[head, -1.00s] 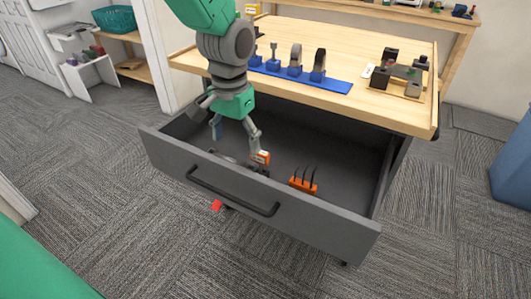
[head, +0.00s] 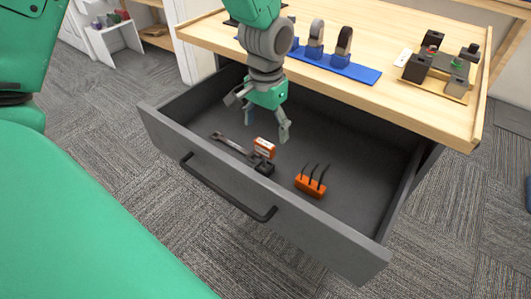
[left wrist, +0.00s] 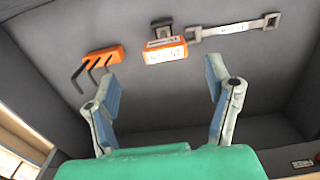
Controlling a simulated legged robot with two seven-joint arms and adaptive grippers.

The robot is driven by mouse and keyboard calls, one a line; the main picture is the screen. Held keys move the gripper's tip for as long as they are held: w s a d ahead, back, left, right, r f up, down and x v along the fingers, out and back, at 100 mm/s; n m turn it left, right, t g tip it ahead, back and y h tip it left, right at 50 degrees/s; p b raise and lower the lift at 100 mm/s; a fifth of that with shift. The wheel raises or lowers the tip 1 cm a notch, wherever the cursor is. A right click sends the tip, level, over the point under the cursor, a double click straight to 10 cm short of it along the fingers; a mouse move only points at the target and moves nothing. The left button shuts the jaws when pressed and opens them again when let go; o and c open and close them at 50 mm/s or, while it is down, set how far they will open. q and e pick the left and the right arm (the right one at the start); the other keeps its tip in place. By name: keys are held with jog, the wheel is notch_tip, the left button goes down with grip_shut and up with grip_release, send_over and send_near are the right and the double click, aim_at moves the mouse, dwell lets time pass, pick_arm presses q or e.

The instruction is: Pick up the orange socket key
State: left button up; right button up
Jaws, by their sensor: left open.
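In the open drawer lies an orange holder (head: 310,187) with three black bent keys standing out of it. It also shows at the upper left of the left wrist view (left wrist: 103,55). An orange block with a white label (head: 264,148) lies to its left and also shows near the top middle of the left wrist view (left wrist: 165,53). I cannot tell for certain which is the socket key. My left gripper (head: 257,120) is open and empty over the drawer, behind the labelled block in the head view. My right gripper is not in view.
A grey wrench (head: 230,143) and a dark tool (head: 260,165) lie beside the labelled block. The grey drawer (head: 330,240) has raised walls, and the wooden worktop (head: 400,95) overhangs its back. A blue rack (head: 345,68) stands on top. The drawer's right side is clear.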

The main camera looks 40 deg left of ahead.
aim_at(265, 143)
pick_arm(q)
jog(key=shift+f, duration=0.7)
jog(key=shift+a+f+b, duration=0.1)
jog(key=shift+f+b, duration=0.2)
jog(key=shift+f, duration=0.25)
jog(key=f, duration=0.2)
jog(key=f+b, duration=0.1)
jog(key=f, duration=0.1)
jog(key=shift+w+a, duration=0.2)
jog(key=shift+a, duration=0.05)
jog(key=c, duration=1.7)
